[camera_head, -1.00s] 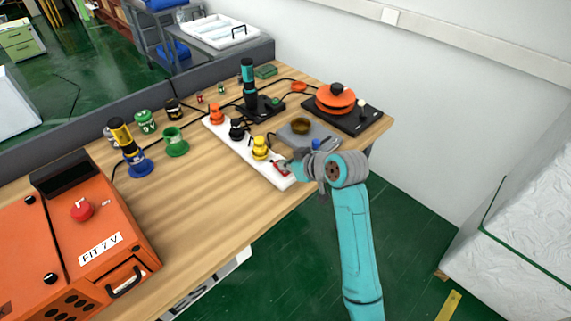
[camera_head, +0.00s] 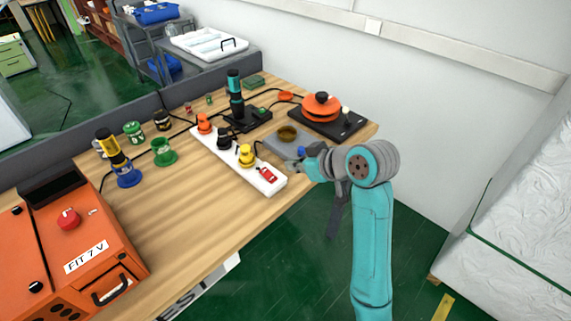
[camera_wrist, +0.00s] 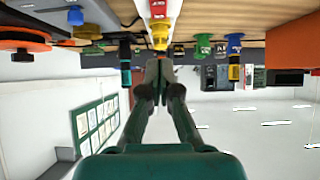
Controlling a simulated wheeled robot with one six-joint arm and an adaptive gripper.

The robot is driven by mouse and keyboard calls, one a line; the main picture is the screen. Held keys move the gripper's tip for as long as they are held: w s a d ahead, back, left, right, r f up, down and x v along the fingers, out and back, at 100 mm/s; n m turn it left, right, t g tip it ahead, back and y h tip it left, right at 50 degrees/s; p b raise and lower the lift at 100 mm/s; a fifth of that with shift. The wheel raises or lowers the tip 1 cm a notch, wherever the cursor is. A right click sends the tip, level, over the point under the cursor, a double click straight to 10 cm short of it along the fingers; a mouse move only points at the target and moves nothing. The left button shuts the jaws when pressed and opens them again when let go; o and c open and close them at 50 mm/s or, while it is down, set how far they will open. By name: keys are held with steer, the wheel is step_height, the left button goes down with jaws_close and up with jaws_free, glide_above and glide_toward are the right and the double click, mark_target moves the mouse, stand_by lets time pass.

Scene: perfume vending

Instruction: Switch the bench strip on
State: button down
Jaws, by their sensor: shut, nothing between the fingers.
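The bench strip (camera_head: 219,157) is a long white power strip lying on the wooden bench. Its red switch (camera_head: 267,174) is at the near end and uncovered; I cannot tell its rocker position. A yellow plug (camera_head: 246,155), a black plug (camera_head: 224,139) and an orange plug (camera_head: 204,124) stand in it. My gripper (camera_head: 291,165) is shut and empty, just right of the switch and apart from it. In the wrist view my shut gripper (camera_wrist: 159,66) points toward the strip, with the yellow plug (camera_wrist: 160,37) beyond the fingertips.
A grey plate with a brown dish (camera_head: 288,132) lies behind my gripper. An orange pot (camera_head: 321,106) sits on a black base at the back right. An orange machine (camera_head: 70,245) fills the left. Bare bench (camera_head: 190,210) lies in front of the strip.

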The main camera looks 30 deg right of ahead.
steer(key=shift+s+d+r, duration=0.1)
steer(key=shift+s+r, duration=0.1)
steer(key=shift+s, duration=0.1)
steer(key=shift+w, duration=0.1)
steer(key=shift+w+r+t, duration=0.15)
steer(key=shift+w+t, duration=0.15)
steer(key=shift+w, duration=0.2)
glide_above(270, 175)
steer(key=s, duration=0.1)
step_height(270, 175, down, 5)
steer(key=shift+s+f, duration=0.1)
steer(key=shift+s, duration=0.05)
steer(key=f, duration=0.1)
steer(key=w+f, duration=0.1)
steer(key=f, duration=0.1)
steer(key=shift+f, duration=0.6)
steer(key=shift+w, duration=0.1)
